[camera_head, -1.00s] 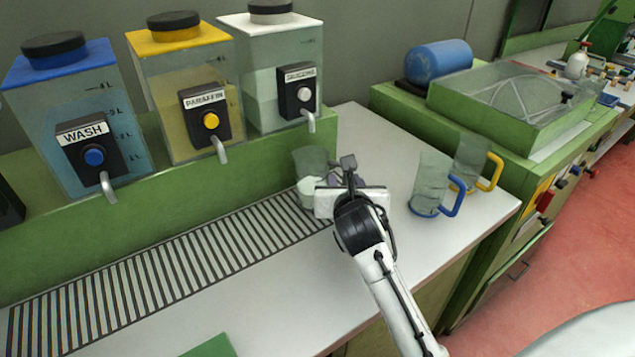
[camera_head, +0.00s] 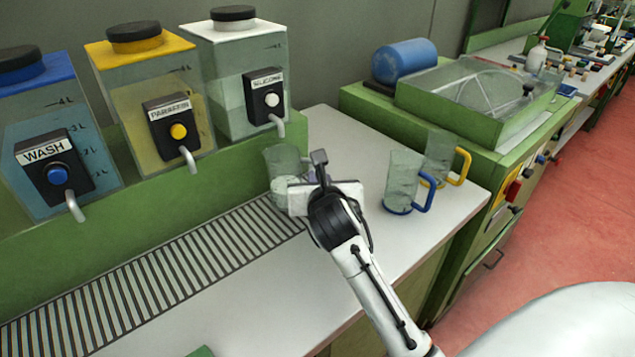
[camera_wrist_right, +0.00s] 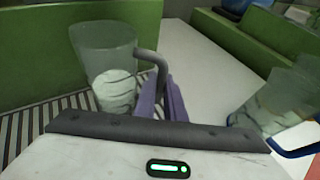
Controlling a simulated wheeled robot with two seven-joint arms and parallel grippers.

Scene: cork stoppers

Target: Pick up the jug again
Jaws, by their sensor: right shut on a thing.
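The jug (camera_head: 283,160) is clear, with a grey handle and whitish liquid in its lower part. It stands upright below the silicone tap (camera_head: 278,125), at the right end of the slotted drain (camera_head: 180,262). In the right wrist view the jug (camera_wrist_right: 105,62) is left of my fingers. My right gripper (camera_wrist_right: 160,102) is shut on the jug's grey handle, its purple fingers around the lower part. In the head view my right wrist hides the fingers and part of the jug. I cannot tell any gap under its base. My left gripper is out of view.
A blue-handled jug (camera_head: 402,180) and a yellow-handled jug (camera_head: 438,155) stand close on the right. Wash (camera_head: 60,110), paraffin (camera_head: 140,85) and silicone (camera_head: 235,60) tanks line the green ledge behind.

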